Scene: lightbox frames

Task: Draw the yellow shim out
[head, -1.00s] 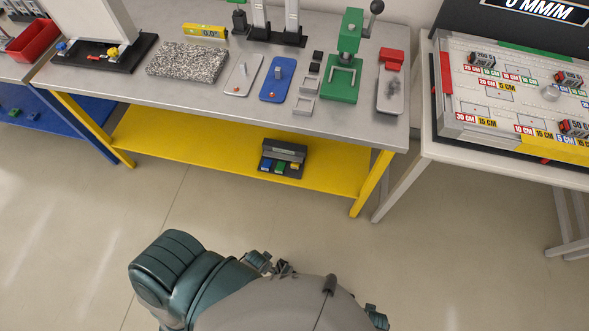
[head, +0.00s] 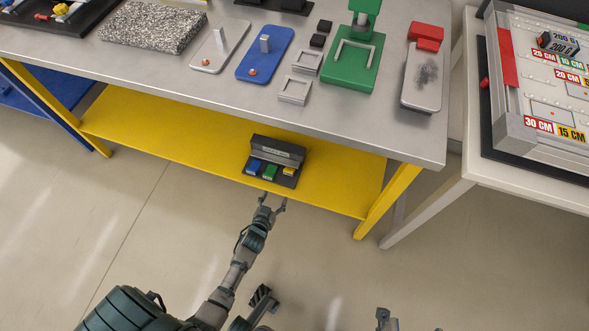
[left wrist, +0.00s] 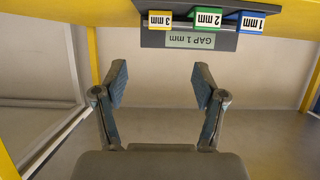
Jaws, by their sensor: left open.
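The yellow shim (head: 288,171) sits at the right end of a dark holder (head: 279,144) on the yellow lower shelf, beside a green shim (head: 270,172) and a blue one (head: 253,166). In the left wrist view, which shows the labels upside down, the yellow shim (left wrist: 160,20) reads 3 mm. My left gripper (head: 272,201) is open and empty, just in front of the holder and apart from it. Its spread fingers (left wrist: 160,85) straddle the yellow shim's line in the wrist view. Parts at the head view's bottom edge may be my right gripper; its jaws are unclear.
The holder carries a GAP 1 mm label (left wrist: 190,40). The steel tabletop (head: 330,115) overhangs the yellow shelf (head: 200,150). A yellow leg (head: 385,205) stands to the right. The shelf is otherwise bare around the holder. A white table (head: 500,170) stands at right.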

